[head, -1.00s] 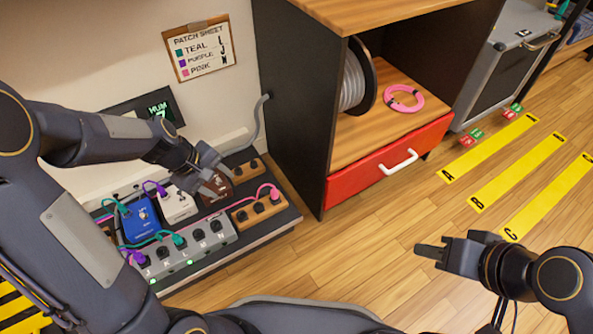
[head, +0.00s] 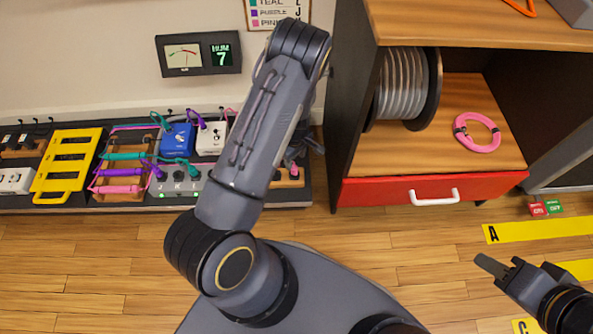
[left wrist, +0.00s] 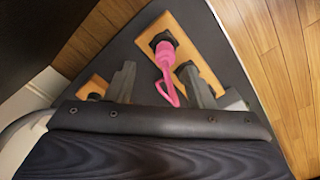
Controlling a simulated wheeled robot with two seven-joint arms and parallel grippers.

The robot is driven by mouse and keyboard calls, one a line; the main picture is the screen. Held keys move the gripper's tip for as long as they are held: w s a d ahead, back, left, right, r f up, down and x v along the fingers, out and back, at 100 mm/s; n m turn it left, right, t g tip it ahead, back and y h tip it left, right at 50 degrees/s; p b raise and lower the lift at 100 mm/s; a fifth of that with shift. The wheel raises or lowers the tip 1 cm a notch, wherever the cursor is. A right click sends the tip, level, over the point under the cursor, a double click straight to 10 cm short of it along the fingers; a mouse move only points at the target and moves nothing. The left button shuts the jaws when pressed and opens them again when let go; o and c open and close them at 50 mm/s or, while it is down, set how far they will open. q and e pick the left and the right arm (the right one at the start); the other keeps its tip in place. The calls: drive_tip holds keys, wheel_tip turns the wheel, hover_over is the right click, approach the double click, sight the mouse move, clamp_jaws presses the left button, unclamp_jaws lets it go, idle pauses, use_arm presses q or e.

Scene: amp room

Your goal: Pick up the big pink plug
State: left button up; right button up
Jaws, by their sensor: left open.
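The big pink plug (left wrist: 165,58) stands in a black socket on a wooden block (left wrist: 195,50) in the left wrist view. Its pink cable loops down toward my gripper. My left gripper (left wrist: 160,84) is open, with one finger on each side of the plug's line and the plug ahead of the gap, not gripped. In the head view the left gripper (head: 305,150) is partly hidden behind my arm, over the board's right end. A bit of pink plug (head: 294,171) shows just below it. My right gripper (head: 500,268) is at the lower right, away from the board.
The pedal board (head: 60,200) runs along the wall, with a blue pedal (head: 177,139), a white pedal (head: 211,138) and a yellow rack (head: 66,162). A cabinet with a red drawer (head: 380,190) stands just right of it. A pink cable coil (head: 477,132) lies inside the cabinet.

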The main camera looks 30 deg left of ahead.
sight(294, 166)
use_arm(q)
drive_tip(key=f, duration=0.1)
drive_tip(key=f+b, duration=0.1)
drive_tip(key=f, duration=0.1)
drive_tip(key=f+b, duration=0.1)
drive_tip(key=f, duration=0.1)
drive_tip(key=shift+s, duration=0.3)
drive_tip(key=shift+r, duration=0.1)
clamp_jaws()
